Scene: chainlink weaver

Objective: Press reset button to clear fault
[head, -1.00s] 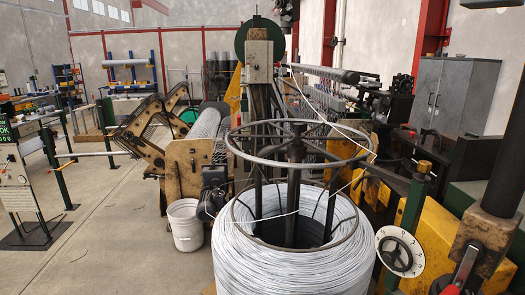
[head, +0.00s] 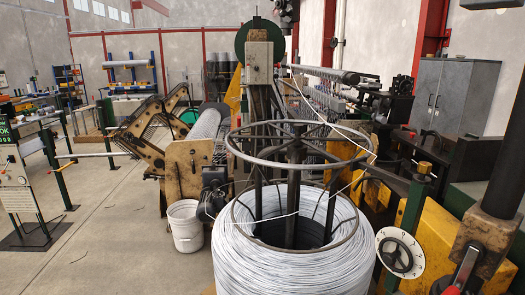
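I cannot make out a clear reset button. A white panel (head: 14,184) with small marks or controls stands on a dark stand at the left edge; the marks are too small to read. A small orange cap (head: 424,167) sits on top of a green post at the right; I cannot tell whether it is a button. The weaving machine (head: 258,85) stands in the middle. No gripper of mine is clearly seen. A dark mechanical shape (head: 287,12) hangs at the top edge; I cannot tell whether it is mine.
A large wire coil (head: 290,262) with a ring frame (head: 245,157) fills the near middle. A white bucket (head: 186,226) stands left of it. A dial (head: 399,253) and yellow machine parts (head: 437,236) block the right. The floor (head: 105,225) at the left is mostly open.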

